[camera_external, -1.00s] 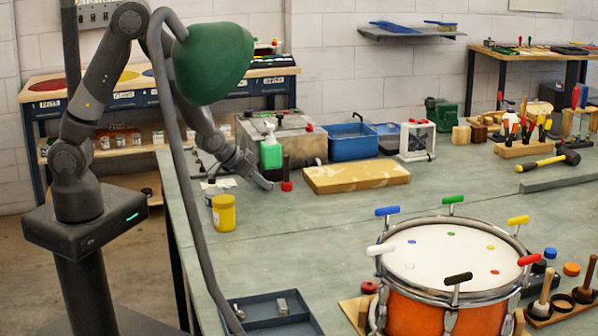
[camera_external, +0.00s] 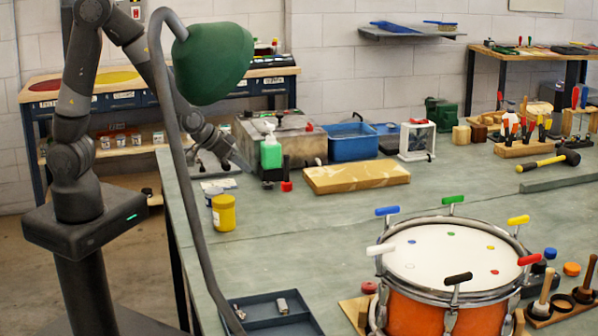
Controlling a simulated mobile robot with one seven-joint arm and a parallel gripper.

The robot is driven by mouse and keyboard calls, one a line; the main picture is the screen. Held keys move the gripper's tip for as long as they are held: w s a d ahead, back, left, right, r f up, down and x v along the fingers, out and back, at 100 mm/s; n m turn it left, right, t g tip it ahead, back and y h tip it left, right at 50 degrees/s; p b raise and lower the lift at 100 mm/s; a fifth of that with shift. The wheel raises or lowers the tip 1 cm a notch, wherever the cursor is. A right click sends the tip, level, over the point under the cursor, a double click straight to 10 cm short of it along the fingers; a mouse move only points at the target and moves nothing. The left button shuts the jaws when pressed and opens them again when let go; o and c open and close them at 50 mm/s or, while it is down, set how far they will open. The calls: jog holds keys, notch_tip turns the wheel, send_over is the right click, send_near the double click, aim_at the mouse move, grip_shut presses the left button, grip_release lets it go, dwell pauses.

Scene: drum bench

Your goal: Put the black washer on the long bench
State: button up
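The long bench (camera_external: 300,228) is the large grey-green worktop across the view. My gripper (camera_external: 245,167) is above its back left part, left of the green bottle (camera_external: 271,153), pointing down and right. It is small here and partly merges with the grey things behind it, so I cannot tell whether it is open, shut or holding anything. I cannot clearly pick out the black washer. A dark ring (camera_external: 563,303) lies on the wooden board right of the drum; I cannot tell if it is the washer. A small dark object (camera_external: 268,184) stands below the green bottle.
A red-based black post (camera_external: 286,180), a yellow jar (camera_external: 223,213), a wooden board (camera_external: 356,177) and a blue bin (camera_external: 352,142) are near my gripper. A green lamp (camera_external: 213,63) overhangs my arm. The orange drum (camera_external: 418,310) stands front right. The bench middle is clear.

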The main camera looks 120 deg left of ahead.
jog(key=shift+v, duration=1.75)
jog(key=w+d+r+m+t+h, duration=0.25)
jog(key=d+r, duration=0.25)
jog(key=d, duration=0.4)
jog(key=s+d+r+m+h, duration=0.2)
jog(key=d+r, duration=0.2)
jog(key=d, duration=0.4)
jog(key=s+d+r+m+h, duration=0.3)
jog(key=d+r, duration=0.1)
jog(key=d, duration=0.5)
jog(key=shift+r+m+g, duration=0.35)
jog(key=s+d, duration=0.1)
jog(key=s, duration=0.1)
jog(key=s+d+r+m+g, duration=0.1)
jog(key=s, duration=0.2)
jog(key=s+d+r+m, duration=0.1)
jog(key=s, duration=0.2)
jog(key=shift+s+d+r+g, duration=0.1)
jog(key=shift+d+r+g, duration=0.15)
jog(key=shift+g, duration=0.05)
jog(key=shift+o, duration=0.6)
jog(key=shift+s+y, duration=0.25)
jog(key=shift+s, duration=0.15)
